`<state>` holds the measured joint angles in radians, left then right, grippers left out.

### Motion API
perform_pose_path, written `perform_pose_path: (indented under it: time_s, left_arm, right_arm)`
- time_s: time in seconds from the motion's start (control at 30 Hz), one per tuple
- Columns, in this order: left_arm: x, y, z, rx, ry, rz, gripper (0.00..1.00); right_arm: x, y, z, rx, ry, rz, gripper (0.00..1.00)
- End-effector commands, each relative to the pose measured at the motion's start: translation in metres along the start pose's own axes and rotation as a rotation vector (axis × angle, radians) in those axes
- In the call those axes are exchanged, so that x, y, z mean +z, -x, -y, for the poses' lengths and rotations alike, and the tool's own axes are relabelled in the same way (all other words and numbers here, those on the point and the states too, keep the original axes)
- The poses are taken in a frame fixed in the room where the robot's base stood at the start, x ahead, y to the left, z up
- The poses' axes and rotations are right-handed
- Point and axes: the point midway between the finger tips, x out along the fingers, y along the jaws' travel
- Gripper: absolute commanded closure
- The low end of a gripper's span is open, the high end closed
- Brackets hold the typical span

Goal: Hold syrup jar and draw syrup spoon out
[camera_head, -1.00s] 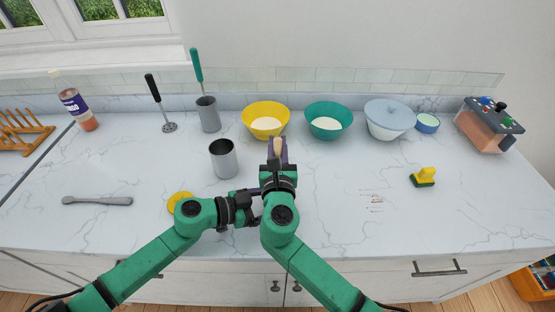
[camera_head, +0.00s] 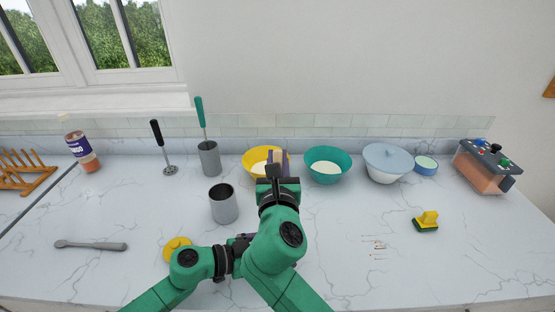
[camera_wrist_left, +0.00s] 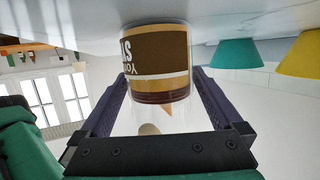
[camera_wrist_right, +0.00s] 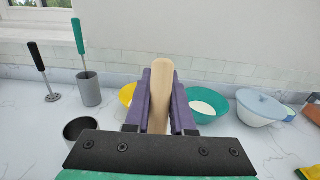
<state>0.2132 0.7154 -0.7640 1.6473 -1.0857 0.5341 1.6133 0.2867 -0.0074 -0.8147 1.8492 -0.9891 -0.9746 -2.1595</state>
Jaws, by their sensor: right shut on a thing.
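My right gripper (camera_wrist_right: 160,108) is shut on the pale wooden handle of the syrup spoon (camera_wrist_right: 161,80). The handle stands upright between its purple fingers, and also shows in the head view (camera_head: 278,156). The syrup jar (camera_wrist_left: 158,58) shows in the left wrist view, which is upside down. It has a brown label, amber syrup and a clear upper part. My left gripper (camera_wrist_left: 158,85) has one finger on each side of it and appears shut on it. Wooden bits of the spoon (camera_wrist_left: 150,129) show by the clear part. In the head view my right arm hides the jar.
A yellow lid-like disc (camera_head: 177,246) lies left of my left gripper. A grey metal cup (camera_head: 223,205) stands behind it. Yellow (camera_head: 256,163) and teal (camera_head: 327,168) bowls stand at the back. A yellow-green sponge brush (camera_head: 426,222) is right. Counter between is mostly clear.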

Motion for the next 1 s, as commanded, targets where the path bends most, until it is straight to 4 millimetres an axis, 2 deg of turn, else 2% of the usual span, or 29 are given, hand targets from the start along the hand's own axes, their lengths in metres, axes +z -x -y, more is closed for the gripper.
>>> perform_pose_path:
  time_s: [0.17,0.4,0.53,0.7,1.0]
  left_arm:
    - [0.002,0.018,0.0,-0.001,0.001,0.004,0.0]
    - [0.003,0.084,-0.001,0.001,0.004,0.008,0.0]
    - [0.003,0.109,-0.001,0.0,0.004,0.005,0.0]
    - [0.0,0.12,0.0,0.001,-0.001,0.001,0.0]
    - [-0.002,0.121,0.0,0.0,-0.001,0.0,0.0]
  right_arm:
    - [0.0,0.0,0.0,0.0,0.0,0.0,1.0]
    - [0.0,0.0,0.0,0.0,0.0,0.0,1.0]
    - [0.0,0.0,0.0,0.0,0.0,0.0,1.0]
    - [0.0,0.0,0.0,0.0,0.0,0.0,1.0]
    - [0.002,0.0,0.0,0.0,0.0,0.0,1.0]
